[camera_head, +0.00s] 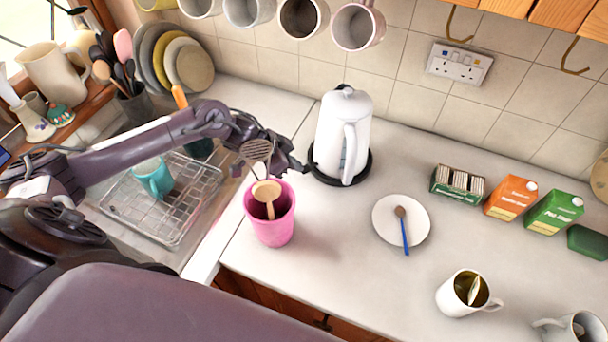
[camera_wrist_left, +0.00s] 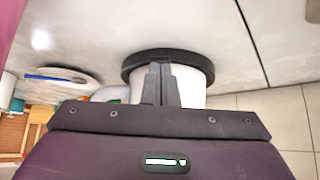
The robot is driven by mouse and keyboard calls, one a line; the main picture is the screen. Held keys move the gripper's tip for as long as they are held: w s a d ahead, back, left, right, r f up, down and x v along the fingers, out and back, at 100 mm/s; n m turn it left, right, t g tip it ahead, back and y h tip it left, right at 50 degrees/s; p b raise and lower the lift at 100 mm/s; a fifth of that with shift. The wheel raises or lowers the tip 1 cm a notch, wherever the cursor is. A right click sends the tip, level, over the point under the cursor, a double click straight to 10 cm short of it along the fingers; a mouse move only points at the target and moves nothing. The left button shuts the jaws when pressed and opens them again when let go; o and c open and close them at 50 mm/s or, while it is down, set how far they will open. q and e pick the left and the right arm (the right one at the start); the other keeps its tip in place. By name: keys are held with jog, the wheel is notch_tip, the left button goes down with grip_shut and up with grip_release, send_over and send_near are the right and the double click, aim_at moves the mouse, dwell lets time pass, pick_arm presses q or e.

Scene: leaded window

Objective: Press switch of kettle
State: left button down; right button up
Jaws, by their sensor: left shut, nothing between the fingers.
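A white kettle (camera_head: 342,128) stands upright on a black base (camera_head: 325,172) on the counter, near the tiled wall. Its handle (camera_head: 349,153) faces the front of the counter. My left gripper (camera_head: 301,167) is at the lower left side of the kettle, close to the base. In the left wrist view the fingers (camera_wrist_left: 160,84) are together and empty, in front of the white kettle body (camera_wrist_left: 195,88) and the black base (camera_wrist_left: 160,56). Whether they touch the kettle, I cannot tell. The switch is not clearly visible. My right gripper is not in view.
A pink cup (camera_head: 272,228) with a wooden-looking utensil stands just below my left gripper. A dish rack (camera_head: 175,222) with a teal mug is at the left. A white plate (camera_head: 385,232) with a spoon lies right of the kettle. Boxes (camera_head: 510,197) and mugs stand farther right.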

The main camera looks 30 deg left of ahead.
pick_arm(q)
jog(key=shift+w+d+f, duration=0.1)
jog(key=shift+d+f, duration=0.05)
jog(key=shift+f, duration=0.05)
dwell(0.3)
jog(key=shift+f+b, duration=0.5)
jog(key=shift+f, duration=0.2)
jog(key=p, duration=0.1)
jog(key=s+a+r+p, duration=0.1)
jog(key=shift+s+a+r+p, duration=0.15)
jog(key=shift+s+a+p, duration=0.1)
jog(key=shift+s+p, duration=0.1)
jog(key=shift+s+a, duration=0.2)
jog(key=shift+a, duration=0.05)
jog(key=shift+s, duration=0.15)
